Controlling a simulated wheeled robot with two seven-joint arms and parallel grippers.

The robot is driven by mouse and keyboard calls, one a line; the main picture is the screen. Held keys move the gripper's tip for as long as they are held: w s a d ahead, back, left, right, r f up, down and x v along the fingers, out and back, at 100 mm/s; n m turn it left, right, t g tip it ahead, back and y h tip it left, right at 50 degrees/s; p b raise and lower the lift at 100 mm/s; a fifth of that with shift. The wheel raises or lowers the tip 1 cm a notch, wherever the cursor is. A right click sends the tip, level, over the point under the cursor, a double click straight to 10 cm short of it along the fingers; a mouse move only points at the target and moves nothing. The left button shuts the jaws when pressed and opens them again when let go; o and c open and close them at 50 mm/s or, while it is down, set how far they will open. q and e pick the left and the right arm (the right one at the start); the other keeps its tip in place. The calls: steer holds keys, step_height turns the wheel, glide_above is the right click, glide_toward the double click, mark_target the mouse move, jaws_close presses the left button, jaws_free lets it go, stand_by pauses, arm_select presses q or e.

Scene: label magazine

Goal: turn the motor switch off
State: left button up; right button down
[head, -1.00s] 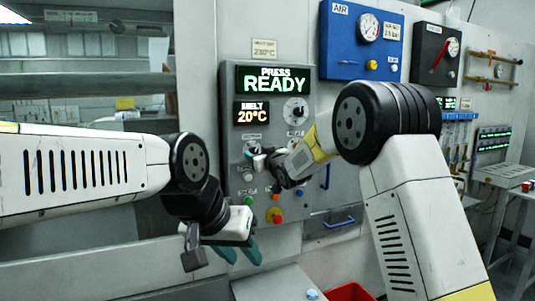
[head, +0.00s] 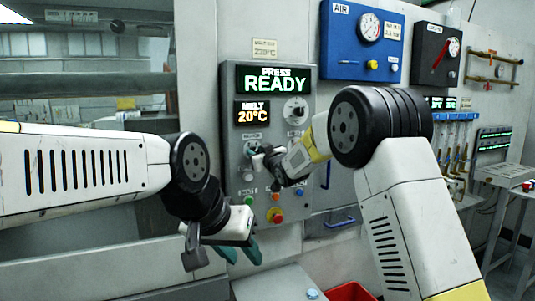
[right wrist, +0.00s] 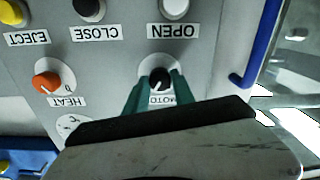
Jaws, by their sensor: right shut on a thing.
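The motor switch is a small black knob (right wrist: 160,78) with a pale pointer line. It sits on the grey press panel, with its partly covered label beside it in the right wrist view. My right gripper (right wrist: 158,92) has its teal fingers on both sides of the knob and is shut on it. In the head view my right gripper (head: 256,158) is at the panel and hides most of the knob. My left gripper (head: 243,252) hangs low in front of the panel, its teal fingers apart with nothing between them.
The panel (head: 310,85) shows PRESS READY and 20°C. Near the motor knob are the orange heat knob (right wrist: 47,85), the open button (right wrist: 174,9), the close button (right wrist: 90,10) and a blue handle (right wrist: 258,50). A red emergency button (head: 276,216) sits lower.

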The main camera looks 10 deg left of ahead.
steer(key=shift+a+n+h, duration=0.1)
steer(key=shift+n+h, duration=0.2)
steer(key=shift+n, duration=6.4)
steer(key=c, duration=1.1)
jaws_free()
steer(key=shift+o, duration=0.2)
steer(key=shift+s, duration=0.15)
